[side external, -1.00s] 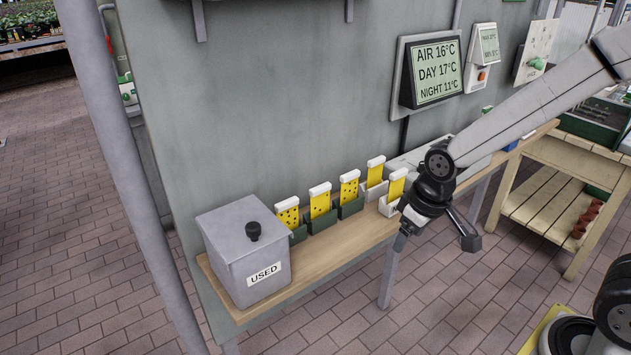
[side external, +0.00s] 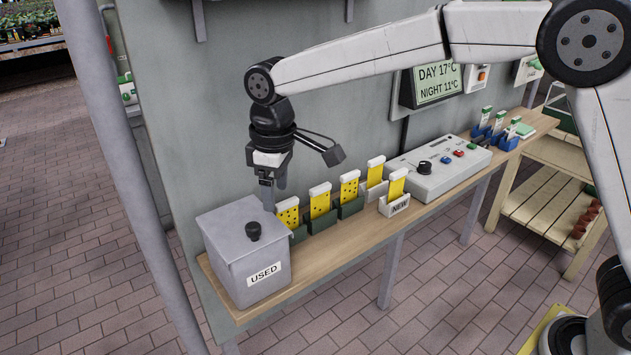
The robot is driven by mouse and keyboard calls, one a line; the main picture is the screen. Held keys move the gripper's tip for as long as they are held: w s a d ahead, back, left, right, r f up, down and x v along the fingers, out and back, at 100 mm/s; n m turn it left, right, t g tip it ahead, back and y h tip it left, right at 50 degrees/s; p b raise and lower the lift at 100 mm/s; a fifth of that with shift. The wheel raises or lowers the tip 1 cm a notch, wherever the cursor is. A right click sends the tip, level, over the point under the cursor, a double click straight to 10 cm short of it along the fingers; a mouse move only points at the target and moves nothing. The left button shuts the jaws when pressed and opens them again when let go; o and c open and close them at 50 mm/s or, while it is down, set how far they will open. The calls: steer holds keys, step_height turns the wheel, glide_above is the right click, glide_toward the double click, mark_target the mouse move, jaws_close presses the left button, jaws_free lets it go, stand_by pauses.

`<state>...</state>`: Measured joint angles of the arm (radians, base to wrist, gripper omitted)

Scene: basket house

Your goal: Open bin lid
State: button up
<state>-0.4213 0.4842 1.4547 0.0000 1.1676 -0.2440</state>
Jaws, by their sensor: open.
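The grey bin (side external: 247,278) labelled USED stands at the left end of the wooden shelf. Its flat grey lid (side external: 225,231) is closed, with a black round knob (side external: 253,231) on top. My gripper (side external: 271,202) points down, above and just behind the right side of the lid, apart from the knob as far as I can see. It is open and holds nothing. One of its fingers is partly hidden from this side.
Yellow spotted cards in green holders (side external: 319,213) stand right of the bin. A white holder labelled NEW (side external: 396,204), a control box (side external: 438,167) and blue holders (side external: 500,135) stand farther right on the shelf (side external: 345,242). The grey wall (side external: 200,110) rises close behind.

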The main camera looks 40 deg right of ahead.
mark_target(253, 225)
steer(key=shift+n, duration=0.7)
steer(key=a, duration=0.1)
steer(key=a+r, duration=0.1)
steer(key=a, duration=0.1)
steer(key=a+r, duration=0.1)
steer(key=shift+w+a+r, duration=0.1)
steer(key=shift+w+a, duration=0.15)
steer(key=shift+a, duration=0.1)
steer(key=shift+f, duration=3.9)
jaws_close()
